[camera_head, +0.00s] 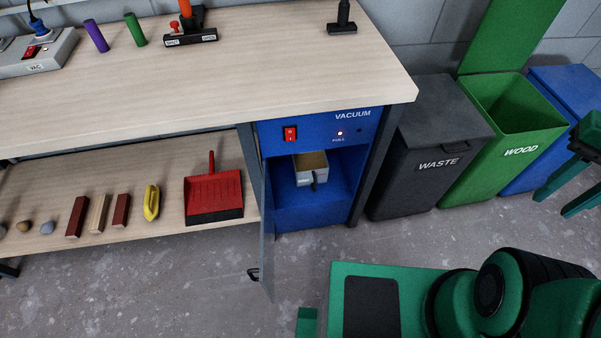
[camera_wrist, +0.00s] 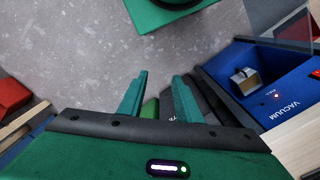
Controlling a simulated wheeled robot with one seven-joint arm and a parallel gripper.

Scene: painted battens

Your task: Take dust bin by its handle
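The dust bin (camera_head: 308,176) is a small grey box with an open, brownish top inside the blue vacuum cabinet (camera_head: 300,215). Its small dark handle (camera_head: 315,180) is on the front. The cabinet door (camera_head: 268,240) stands open. In the wrist view the bin (camera_wrist: 246,83) is at the right, inside the cabinet (camera_wrist: 262,58). My gripper (camera_head: 570,198) is at the right edge of the head view, well away from the bin, near the wood bin. Its green fingers (camera_wrist: 160,97) are apart, with nothing held between them.
A wooden bench (camera_head: 200,60) overhangs the cabinet. Left of it, a low shelf (camera_head: 150,215) holds a red dustpan (camera_head: 213,193) and several small pieces. Right stand the dark waste bin (camera_head: 430,150), the green wood bin (camera_head: 510,120) and a blue bin (camera_head: 565,85). Floor before the cabinet is clear.

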